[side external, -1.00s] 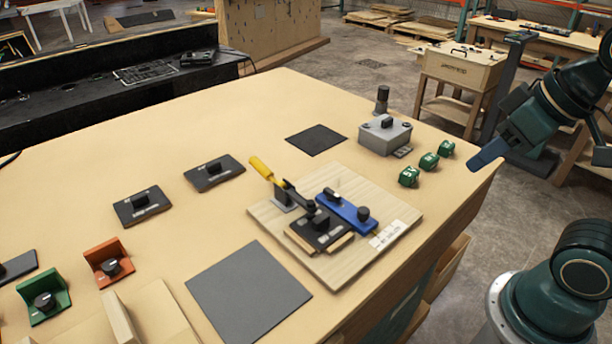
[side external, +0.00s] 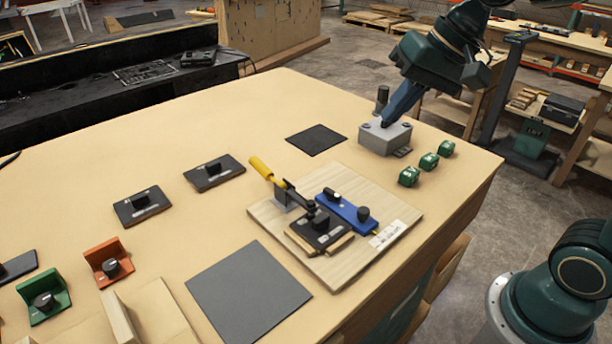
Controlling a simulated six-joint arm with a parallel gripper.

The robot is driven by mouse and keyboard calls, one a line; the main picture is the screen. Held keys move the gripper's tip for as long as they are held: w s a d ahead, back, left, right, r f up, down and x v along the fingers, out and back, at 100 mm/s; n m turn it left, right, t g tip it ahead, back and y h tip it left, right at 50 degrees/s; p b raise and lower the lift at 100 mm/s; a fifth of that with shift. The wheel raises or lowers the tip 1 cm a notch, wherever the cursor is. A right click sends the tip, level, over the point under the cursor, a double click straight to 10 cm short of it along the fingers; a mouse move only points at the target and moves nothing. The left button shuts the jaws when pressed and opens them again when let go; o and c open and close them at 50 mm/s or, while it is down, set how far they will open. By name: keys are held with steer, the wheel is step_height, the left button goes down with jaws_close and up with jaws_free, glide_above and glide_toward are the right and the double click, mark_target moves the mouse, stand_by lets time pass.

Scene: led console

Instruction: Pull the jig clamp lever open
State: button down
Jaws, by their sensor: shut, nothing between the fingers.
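The jig is a light wooden board (side external: 372,262) on the table. Its clamp lever has a yellow handle (side external: 262,170) tilted up to the upper left, on a dark clamp arm (side external: 300,198). The arm reaches over a black block (side external: 321,233), beside a blue bar with black knobs (side external: 346,212). My gripper (side external: 386,122) is shut and empty. Its blue fingers point down over the grey box (side external: 388,139), well to the upper right of the lever. I cannot tell whether the tips touch the box.
Several small green blocks (side external: 428,162) stand right of the grey box. A dark pad (side external: 317,139) lies behind the jig and a larger grey mat (side external: 248,291) in front. Black plates (side external: 214,172) and orange (side external: 109,262) and green (side external: 43,298) brackets are at left.

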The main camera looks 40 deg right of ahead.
steer(key=w+a+f+m+g+y, duration=0.1)
steer(key=w+f+m+y, duration=0.15)
steer(key=w, duration=0.45)
steer(key=w+a+f+m+y, duration=0.1)
steer(key=w+m, duration=0.2)
steer(key=w, duration=0.4)
steer(key=m+g+y, duration=0.3)
steer(key=m+y, duration=0.1)
steer(key=m, duration=0.3)
glide_toward(265, 171)
steer(key=shift+w+d+f, duration=0.4)
steer(key=shift+w+d, duration=0.35)
steer(key=shift+d, duration=0.05)
steer(key=shift+w+d+f, duration=0.35)
steer(key=shift+w+d, duration=0.35)
steer(key=shift+d, duration=0.15)
steer(key=shift+a, duration=0.1)
steer(key=shift+t, duration=0.3)
steer(key=shift+x, duration=4.95)
